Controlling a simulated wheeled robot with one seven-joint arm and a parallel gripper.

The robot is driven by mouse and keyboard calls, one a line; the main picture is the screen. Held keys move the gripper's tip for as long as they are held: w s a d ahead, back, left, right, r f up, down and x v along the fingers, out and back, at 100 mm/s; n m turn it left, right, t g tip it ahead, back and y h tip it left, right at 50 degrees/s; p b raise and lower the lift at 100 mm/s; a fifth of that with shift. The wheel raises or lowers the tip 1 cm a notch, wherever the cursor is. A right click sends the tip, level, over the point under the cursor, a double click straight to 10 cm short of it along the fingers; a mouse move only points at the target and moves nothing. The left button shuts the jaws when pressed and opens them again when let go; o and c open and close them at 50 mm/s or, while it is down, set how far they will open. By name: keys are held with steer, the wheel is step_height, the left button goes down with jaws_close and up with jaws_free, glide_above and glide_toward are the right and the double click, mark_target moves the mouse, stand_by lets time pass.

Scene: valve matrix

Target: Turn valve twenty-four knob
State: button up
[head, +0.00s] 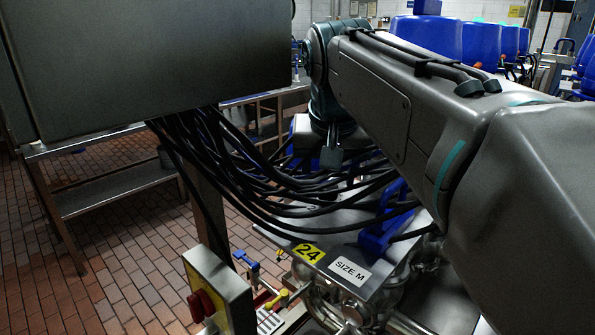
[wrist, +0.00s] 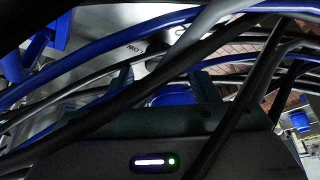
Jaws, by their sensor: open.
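A blue part (head: 385,225) rises behind the labels, half hidden by black cables and my arm. In the wrist view, a blue rounded part (wrist: 172,95) shows just beyond my gripper (wrist: 164,84), between its dark fingers. My gripper is open, and its fingertips are partly covered by cables. I cannot tell whether the fingers touch the blue part, or whether it is the valve twenty-four knob.
A thick bundle of black cables (head: 265,195) hangs from a grey cabinet (head: 150,65) across the valve area. Cables also cross close in front of the wrist camera. A yellow box with a red button (head: 201,304) stands at front left. Brick floor (head: 110,215) lies open at left.

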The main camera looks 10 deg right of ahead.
steer(key=p+v, duration=0.1)
steer(key=v, duration=1)
steer(key=shift+r, duration=0.25)
